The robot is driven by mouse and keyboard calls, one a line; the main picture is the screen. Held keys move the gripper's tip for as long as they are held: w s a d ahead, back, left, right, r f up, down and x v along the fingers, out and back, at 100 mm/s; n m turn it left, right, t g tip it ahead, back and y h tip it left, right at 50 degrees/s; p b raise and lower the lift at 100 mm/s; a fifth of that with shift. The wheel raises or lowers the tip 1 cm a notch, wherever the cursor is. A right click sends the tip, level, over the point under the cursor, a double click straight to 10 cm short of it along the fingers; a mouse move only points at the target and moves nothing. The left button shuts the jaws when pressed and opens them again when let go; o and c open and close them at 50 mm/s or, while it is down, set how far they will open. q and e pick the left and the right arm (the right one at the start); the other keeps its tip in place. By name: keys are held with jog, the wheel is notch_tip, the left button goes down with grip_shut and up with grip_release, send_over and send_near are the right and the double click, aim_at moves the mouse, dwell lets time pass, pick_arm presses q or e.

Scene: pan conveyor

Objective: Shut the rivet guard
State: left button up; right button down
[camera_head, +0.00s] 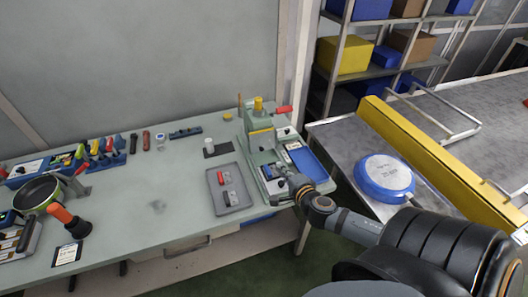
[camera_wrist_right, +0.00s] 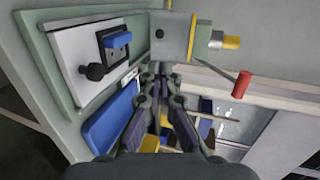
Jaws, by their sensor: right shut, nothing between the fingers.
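The grey-green rivet station (camera_head: 259,143) stands at the right end of the bench, with a yellow knob on top and a red-handled lever (camera_head: 284,109) at its side. In the right wrist view its block (camera_wrist_right: 172,38) and red-tipped lever (camera_wrist_right: 241,85) show, beside a white plate (camera_wrist_right: 78,48) with a dark frame, blue piece and black knob. I cannot tell clearly which part is the guard or how far it stands open. My right gripper (camera_head: 291,180) is shut and empty just in front of the station; its fingertips (camera_wrist_right: 161,68) lie near the block. My left gripper is out of view.
A blue tray (camera_head: 307,164) lies right of the station and a grey tray (camera_head: 219,186) with small parts lies left. A blue-rimmed round pan (camera_head: 384,175) sits on the metal conveyor table by a yellow rail (camera_head: 437,158).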

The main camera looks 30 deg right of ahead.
jog(key=shift+w, duration=0.15)
send_near(262, 150)
jog(key=x, duration=0.3)
jog(key=p+x, duration=0.1)
jog(key=x, duration=0.1)
jog(key=shift+w+d+r, duration=0.15)
jog(key=shift+w+r, duration=0.05)
jog(key=shift+w, duration=0.1)
jog(key=shift+w+d+f, duration=0.1)
jog(key=shift+w+f, duration=0.25)
jog(key=shift+w, duration=0.25)
